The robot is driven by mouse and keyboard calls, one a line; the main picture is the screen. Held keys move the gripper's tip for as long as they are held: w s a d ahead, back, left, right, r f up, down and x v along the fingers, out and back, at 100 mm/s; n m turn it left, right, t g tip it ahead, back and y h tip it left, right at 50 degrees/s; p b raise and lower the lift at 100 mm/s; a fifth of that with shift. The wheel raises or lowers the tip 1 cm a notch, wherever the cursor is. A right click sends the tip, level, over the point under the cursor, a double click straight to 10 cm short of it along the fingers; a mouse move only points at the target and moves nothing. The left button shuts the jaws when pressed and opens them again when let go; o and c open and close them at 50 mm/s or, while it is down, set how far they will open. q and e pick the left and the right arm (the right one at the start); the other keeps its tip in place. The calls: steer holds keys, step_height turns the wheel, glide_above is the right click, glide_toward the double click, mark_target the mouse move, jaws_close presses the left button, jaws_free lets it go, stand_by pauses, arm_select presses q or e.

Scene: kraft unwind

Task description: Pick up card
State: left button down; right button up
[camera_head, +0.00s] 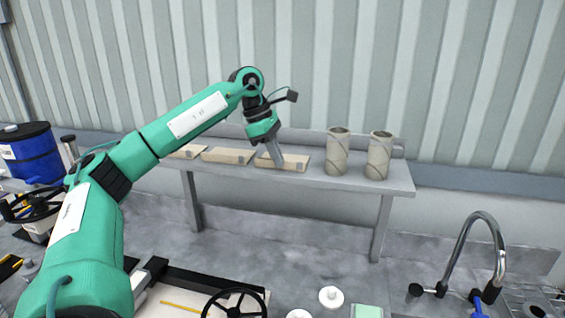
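Several flat tan cardboard pieces lie in a row on a grey raised shelf (230,171): a left one (187,152), a middle one (228,156) and a right one (295,161). I cannot tell for certain which of them is the card. My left gripper (277,160) reaches in from the left and points down at the right piece, its fingertips at or just over it and covering part of it. Whether its fingers are open or shut on the piece is too small to tell. My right gripper is not in view.
Two cardboard tubes (337,152) (379,156) stand upright on the shelf, right of the pieces. A corrugated wall is behind. A blue drum (35,155) stands at far left, a curved faucet (497,250) at lower right. A black handwheel (236,303) and white round parts (331,297) are in front.

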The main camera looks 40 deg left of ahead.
arm_select(q)
steer(key=shift+r, duration=0.15)
steer(key=shift+r, duration=0.25)
step_height(320, 180, up, 19)
steer(key=p, duration=0.1)
stand_by(0.4)
